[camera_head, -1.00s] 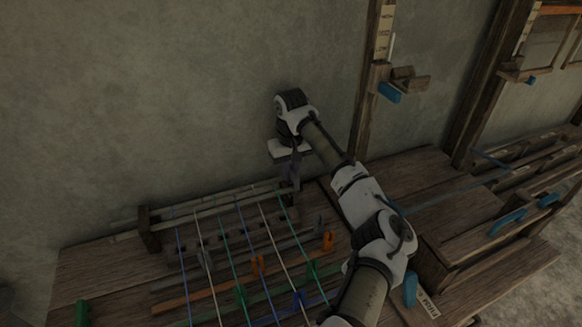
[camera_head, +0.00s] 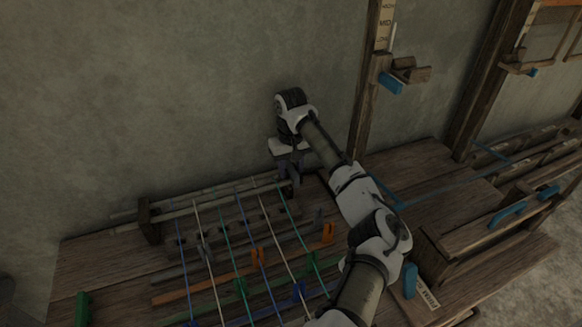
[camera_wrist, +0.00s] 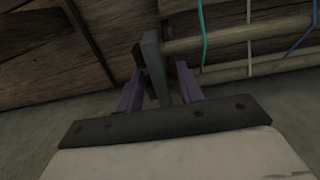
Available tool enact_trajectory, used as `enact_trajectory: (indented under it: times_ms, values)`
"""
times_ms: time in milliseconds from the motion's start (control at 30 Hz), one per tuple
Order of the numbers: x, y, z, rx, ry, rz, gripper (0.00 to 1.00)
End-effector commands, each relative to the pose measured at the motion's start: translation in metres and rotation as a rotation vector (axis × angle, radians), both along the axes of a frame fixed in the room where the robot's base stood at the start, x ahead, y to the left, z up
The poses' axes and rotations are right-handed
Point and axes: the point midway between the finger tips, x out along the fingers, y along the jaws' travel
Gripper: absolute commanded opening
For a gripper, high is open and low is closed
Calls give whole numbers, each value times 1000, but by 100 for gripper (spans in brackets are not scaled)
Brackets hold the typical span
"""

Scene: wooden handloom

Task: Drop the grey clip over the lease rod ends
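The grey clip (camera_wrist: 154,62) stands at the ends of the two pale lease rods (camera_wrist: 235,36) in the wrist view. The nearer rod's end meets the clip's side; the second rod (camera_wrist: 262,66) runs behind my right-hand finger, so I cannot tell how its end sits in the clip. My gripper (camera_wrist: 158,78) has its two purple fingers spread on either side of the clip, with gaps along its lower part. In the head view my gripper (camera_head: 290,176) is at the right ends of the lease rods (camera_head: 205,201), and the clip is largely hidden there.
Coloured warp threads (camera_head: 222,232) cross the rods to the left of my gripper. Orange (camera_head: 328,233) and green (camera_head: 82,308) pieces stand on the wooden frame. The wall is close behind. A wooden post (camera_head: 366,120) with a blue lever rises to the right.

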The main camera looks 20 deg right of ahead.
Motion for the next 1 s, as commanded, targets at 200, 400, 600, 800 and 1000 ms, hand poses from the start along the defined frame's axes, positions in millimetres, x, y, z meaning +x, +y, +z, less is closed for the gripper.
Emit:
enact_trajectory:
  times_ms: [200, 400, 600, 800, 1000]
  values:
    - [1, 0, 11, -1, -3, 0, 37]
    - [1, 1, 51, -1, -5, 1, 37]
    - [0, -1, 101, -6, -2, 0, 37]
    - [0, -1, 127, -2, 0, -1, 37]
    - [0, 0, 138, 0, 0, 0, 37]
